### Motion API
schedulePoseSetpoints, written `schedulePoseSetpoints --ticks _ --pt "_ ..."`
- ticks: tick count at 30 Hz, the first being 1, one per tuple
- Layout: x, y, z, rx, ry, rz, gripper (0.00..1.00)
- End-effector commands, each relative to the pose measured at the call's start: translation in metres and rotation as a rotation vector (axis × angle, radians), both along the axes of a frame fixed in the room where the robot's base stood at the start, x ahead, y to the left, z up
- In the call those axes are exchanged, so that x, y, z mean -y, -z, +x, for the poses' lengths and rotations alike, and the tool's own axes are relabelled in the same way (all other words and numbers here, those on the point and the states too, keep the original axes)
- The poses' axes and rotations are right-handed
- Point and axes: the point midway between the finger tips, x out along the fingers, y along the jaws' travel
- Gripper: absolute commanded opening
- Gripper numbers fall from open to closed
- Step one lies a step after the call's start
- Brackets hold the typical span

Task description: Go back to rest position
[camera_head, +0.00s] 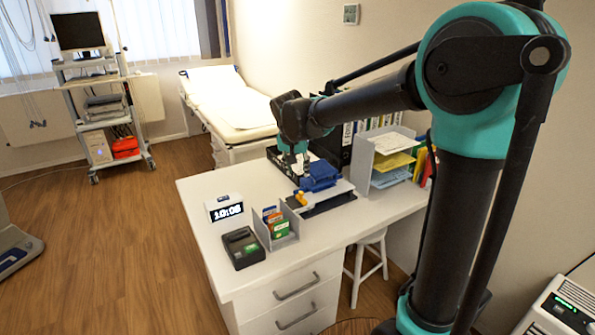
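My arm reaches from the right of the head view over the white desk (205,187). My gripper (293,165) hangs at the arm's end, above the back part of the desk near a black tray and a blue device. It is small and partly hidden by the arm, so I cannot see whether its fingers are apart or hold anything.
On the desk stand a clock (224,207), a dark card terminal (243,248), a box of cards (276,227), a blue device (320,176), a black tray (283,164) and a paper organizer (384,162). An examination bed (228,105) stands behind. Open wooden floor (120,240) lies left.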

Motion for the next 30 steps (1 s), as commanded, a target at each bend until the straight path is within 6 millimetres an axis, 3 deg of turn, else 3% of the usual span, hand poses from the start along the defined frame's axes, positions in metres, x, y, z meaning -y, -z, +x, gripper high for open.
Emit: schedulePoseSetpoints --ticks 5,8,11,15,18,24,30 --pt "0.011 0.004 -0.004 -0.003 -0.002 0.0 0.38" --pt "0.043 0.015 -0.017 -0.013 -0.012 -0.002 0.38" --pt "0.092 0.036 -0.046 -0.026 -0.035 0.0 0.38" --pt "0.161 0.074 -0.104 -0.038 -0.081 0.005 0.38" --pt "0.197 0.102 -0.15 -0.038 -0.114 0.007 0.38" --pt "0.233 0.145 -0.22 -0.029 -0.166 0.008 0.38" --pt "0.24 0.159 -0.244 -0.022 -0.188 0.006 0.38"
